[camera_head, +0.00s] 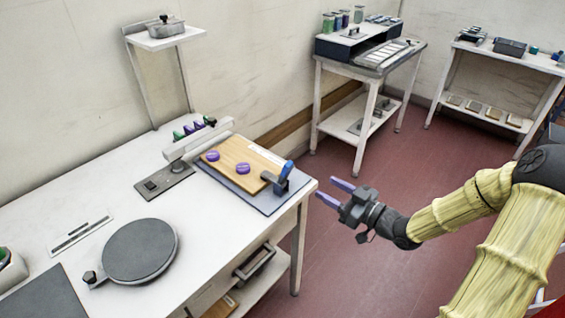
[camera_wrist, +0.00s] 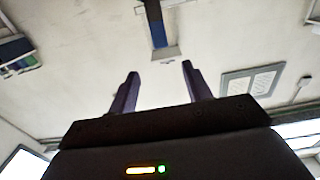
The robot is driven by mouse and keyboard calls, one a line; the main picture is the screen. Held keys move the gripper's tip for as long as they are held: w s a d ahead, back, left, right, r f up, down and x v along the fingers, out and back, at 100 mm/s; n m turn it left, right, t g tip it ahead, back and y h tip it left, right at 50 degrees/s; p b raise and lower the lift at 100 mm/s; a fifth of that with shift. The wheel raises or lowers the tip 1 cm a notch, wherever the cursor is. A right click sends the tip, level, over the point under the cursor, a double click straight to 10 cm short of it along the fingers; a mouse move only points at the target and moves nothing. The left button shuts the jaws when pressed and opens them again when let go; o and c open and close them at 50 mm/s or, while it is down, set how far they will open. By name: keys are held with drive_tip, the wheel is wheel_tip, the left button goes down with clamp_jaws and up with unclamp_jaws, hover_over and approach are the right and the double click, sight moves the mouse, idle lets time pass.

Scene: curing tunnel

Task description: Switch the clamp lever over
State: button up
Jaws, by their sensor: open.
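The clamp lever (camera_head: 286,169) has a blue handle and stands at the right end of a wooden board (camera_head: 240,161), at the table's right corner. The handle slants upward. Its dark clamp base (camera_head: 275,184) sits at the board's edge. My gripper (camera_head: 335,191) has purple fingers, open and empty, in the air to the right of the table corner and apart from the lever. In the wrist view my two fingers (camera_wrist: 158,85) are spread with nothing between them. A blue strip on a grey post shows beyond them there; I cannot tell whether it is the lever.
The board lies on a grey mat (camera_head: 270,206) and carries two purple discs (camera_head: 242,168). A grey arm-like fixture (camera_head: 196,140) stands left of it. A round dark plate (camera_head: 139,251) is nearer. Open red floor (camera_head: 340,255) lies below my gripper.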

drive_tip(key=p+x, duration=0.2)
drive_tip(key=x, duration=1.5)
drive_tip(key=shift+w+a, duration=0.1)
clamp_jaws()
